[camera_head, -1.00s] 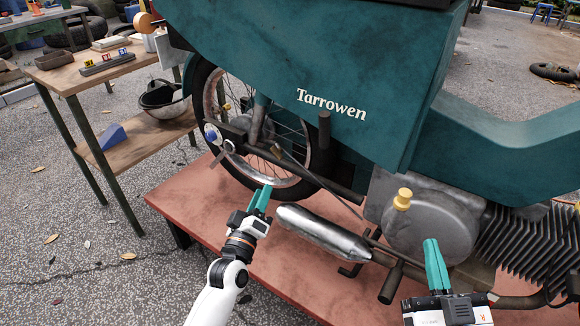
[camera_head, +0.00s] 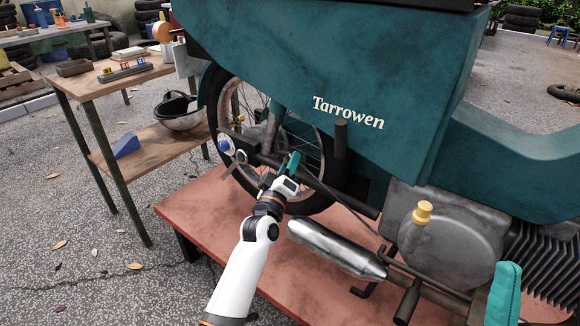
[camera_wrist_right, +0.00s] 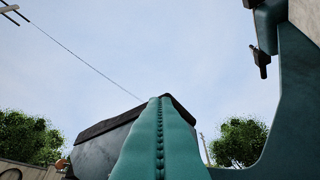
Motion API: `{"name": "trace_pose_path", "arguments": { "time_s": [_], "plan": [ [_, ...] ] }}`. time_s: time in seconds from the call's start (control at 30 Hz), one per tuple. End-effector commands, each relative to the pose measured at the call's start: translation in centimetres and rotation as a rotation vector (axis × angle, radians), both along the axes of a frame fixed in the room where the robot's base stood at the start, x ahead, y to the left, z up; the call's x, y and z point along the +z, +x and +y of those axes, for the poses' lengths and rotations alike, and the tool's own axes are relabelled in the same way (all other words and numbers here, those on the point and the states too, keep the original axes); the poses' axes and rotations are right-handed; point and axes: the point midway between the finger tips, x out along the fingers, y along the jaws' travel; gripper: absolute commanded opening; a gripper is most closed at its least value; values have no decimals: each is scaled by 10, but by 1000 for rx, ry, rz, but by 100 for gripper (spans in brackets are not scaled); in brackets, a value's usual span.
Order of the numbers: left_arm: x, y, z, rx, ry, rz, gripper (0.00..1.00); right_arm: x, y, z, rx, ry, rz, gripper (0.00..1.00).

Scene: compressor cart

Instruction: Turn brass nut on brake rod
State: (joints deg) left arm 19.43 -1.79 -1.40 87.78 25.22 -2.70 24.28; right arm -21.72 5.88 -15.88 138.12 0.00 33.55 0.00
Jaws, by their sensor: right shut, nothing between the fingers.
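In the head view, my left gripper (camera_head: 291,160) is at the rear wheel's hub area, its teal fingers pointing up and away beside the thin brake rod (camera_head: 345,207). Whether its fingers are parted or touch anything is too small to tell. I cannot make out the brass nut; the gripper covers part of the rod's rear end. A dark lever (camera_head: 240,157) and a blue-and-white disc (camera_head: 224,145) sit left of the gripper. My right gripper (camera_head: 508,272) is at the lower right edge, shut and empty; its fingers (camera_wrist_right: 158,135) meet in the right wrist view.
The teal motorcycle (camera_head: 330,60) stands on a red platform (camera_head: 190,215). A silver muffler (camera_head: 335,248) lies right of my left arm. A yellow cap (camera_head: 422,212) sticks out of the engine (camera_head: 450,240). A wooden bench (camera_head: 95,88) stands at left.

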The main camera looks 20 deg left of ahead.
Motion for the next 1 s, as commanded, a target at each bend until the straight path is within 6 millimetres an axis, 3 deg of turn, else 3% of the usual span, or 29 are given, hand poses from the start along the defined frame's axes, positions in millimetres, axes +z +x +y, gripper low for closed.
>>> {"name": "trace_pose_path", "arguments": {
  "time_s": [0.3,0.5,1.0],
  "plan": [
    [1,2,0,1,0,1,29,1,-2,0,1,5,-13,0],
    [0,2,0,1,0,1,0,1,-2,0,1,4,-12,0],
    [-1,2,1,-1,117,-39,0,4,-15,-3,5,31,-98,0]
  ]
}}
